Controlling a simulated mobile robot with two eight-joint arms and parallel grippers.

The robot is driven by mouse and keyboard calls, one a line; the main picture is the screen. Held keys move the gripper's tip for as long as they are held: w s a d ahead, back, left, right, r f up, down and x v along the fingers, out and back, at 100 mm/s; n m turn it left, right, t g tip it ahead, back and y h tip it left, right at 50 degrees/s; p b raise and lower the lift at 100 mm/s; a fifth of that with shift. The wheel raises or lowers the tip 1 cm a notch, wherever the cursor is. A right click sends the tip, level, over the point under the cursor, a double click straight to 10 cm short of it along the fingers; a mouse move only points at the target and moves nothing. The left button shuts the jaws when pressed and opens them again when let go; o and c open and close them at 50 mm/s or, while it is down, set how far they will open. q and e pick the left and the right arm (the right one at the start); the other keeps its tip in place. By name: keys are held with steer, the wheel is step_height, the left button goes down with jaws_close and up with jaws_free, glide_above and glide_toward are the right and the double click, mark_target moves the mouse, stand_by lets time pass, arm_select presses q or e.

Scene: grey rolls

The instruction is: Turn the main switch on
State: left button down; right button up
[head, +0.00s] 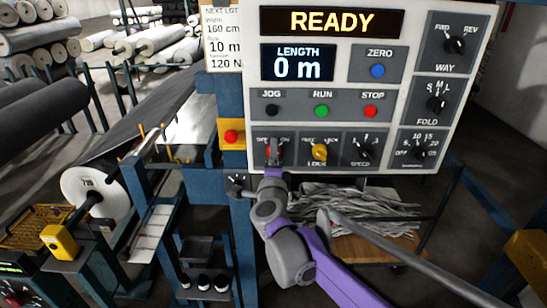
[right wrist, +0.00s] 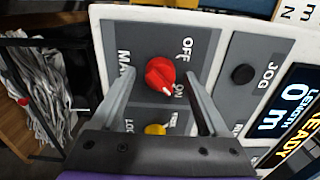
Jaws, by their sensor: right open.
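The main switch is a red rotary knob (right wrist: 160,73) on a grey plate marked MAIN, OFF and ON. Its white mark points toward the ON side. In the head view the switch (head: 274,150) is at the panel's lower left, mostly hidden by my right gripper (head: 274,162). In the right wrist view the right gripper (right wrist: 158,76) is open, with one finger on each side of the knob and visible gaps between. Whether the fingertips touch the plate cannot be told. My left gripper is not in view.
The control panel (head: 340,112) shows READY and 0 m. A yellow lock knob (head: 320,151) sits close right of the main switch, a black jog button (head: 271,110) above it. A red button on a yellow box (head: 231,137) is left. A shelf of grey scraps (head: 360,205) is below.

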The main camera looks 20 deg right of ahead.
steer(key=v, duration=1)
steer(key=shift+s+b, duration=0.4)
steer(key=shift+b, duration=0.05)
steer(key=shift+a, duration=0.1)
